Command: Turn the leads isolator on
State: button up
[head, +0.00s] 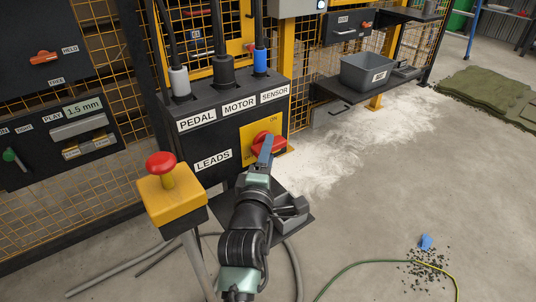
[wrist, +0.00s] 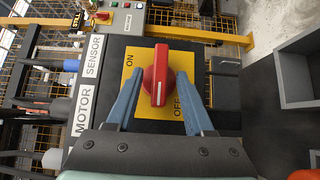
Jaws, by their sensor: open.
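The leads isolator is a red rotary knob (head: 268,143) on a yellow plate (head: 247,150) marked ON and OFF, on the black box labelled LEADS. In the wrist view the knob (wrist: 157,78) stands lengthwise up the picture, its white mark at the lower end. OFF is at lower right of the knob, ON at upper left. My gripper (wrist: 160,75) is open, with one blue finger on each side of the knob. I cannot tell whether either finger touches it. In the head view my gripper (head: 265,150) covers part of the knob.
Cable plugs (head: 223,70) labelled PEDAL, MOTOR and SENSOR stand on the box's top. A yellow post with a red button (head: 160,165) stands close to the left of my arm. A grey bin (head: 368,72) sits on a shelf behind. The floor at right is mostly clear.

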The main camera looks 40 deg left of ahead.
jog(key=shift+c, duration=0.3)
grip_shut()
jog(key=shift+r+p, duration=0.2)
jog(key=shift+p, duration=0.45)
jog(key=shift+w+d+r+m+g+y+p, duration=0.1)
jog(key=shift+w+r+m+g+p, duration=0.15)
jog(key=shift+m+g+p, duration=1.7)
jog(key=shift+w+d+r+m+g+y+p, duration=0.25)
jog(key=shift+m+g+p, duration=0.8)
jog(key=shift+g+p, duration=1.8)
jog(key=shift+w+a+r+m+g+h+p, duration=0.1)
jog(key=shift+w+m+g+p, duration=0.2)
jog(key=shift+m+g+p, duration=2.05)
jog(key=shift+n+t+p, duration=0.45)
jog(key=shift+n+p, duration=0.15)
jog(key=shift+n, duration=0.15)
